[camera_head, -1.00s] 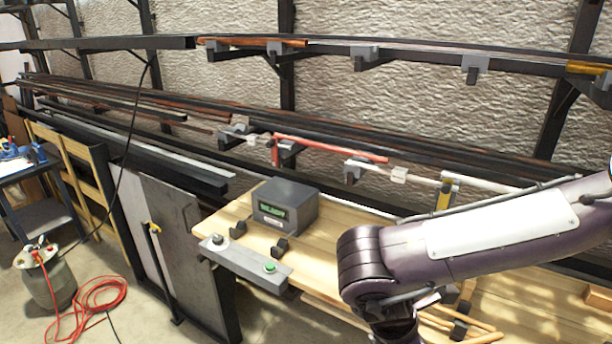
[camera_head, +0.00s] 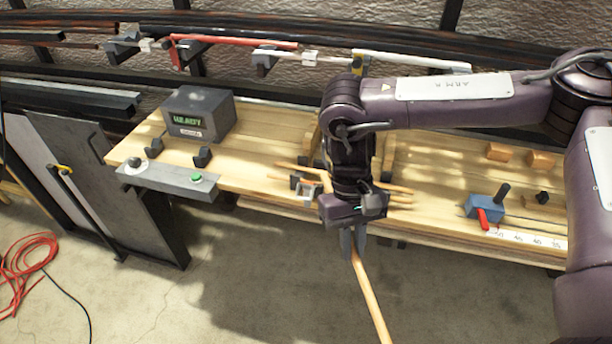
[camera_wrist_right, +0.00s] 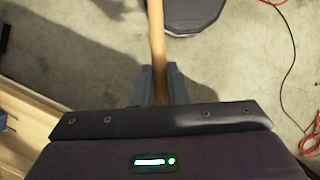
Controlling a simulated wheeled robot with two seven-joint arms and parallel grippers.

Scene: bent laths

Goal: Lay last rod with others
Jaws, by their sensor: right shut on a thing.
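My right gripper (camera_head: 354,246) is shut on a light wooden rod (camera_head: 371,296), in front of the workbench's front edge. The rod slants down toward the bottom of the head view, over the floor. In the right wrist view the rod (camera_wrist_right: 156,45) runs up from between the fingers (camera_wrist_right: 160,88). Other wooden rods (camera_head: 400,188) lie on the bench behind my right gripper, partly hidden by my arm and wrist. My left gripper is in neither view.
The wooden bench (camera_head: 262,150) carries a grey box reading READY (camera_head: 198,115), a button panel (camera_head: 165,178), a blue tool with a red handle (camera_head: 484,209) and small wood blocks (camera_head: 540,160). A red hose (camera_head: 28,262) lies on the floor at left.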

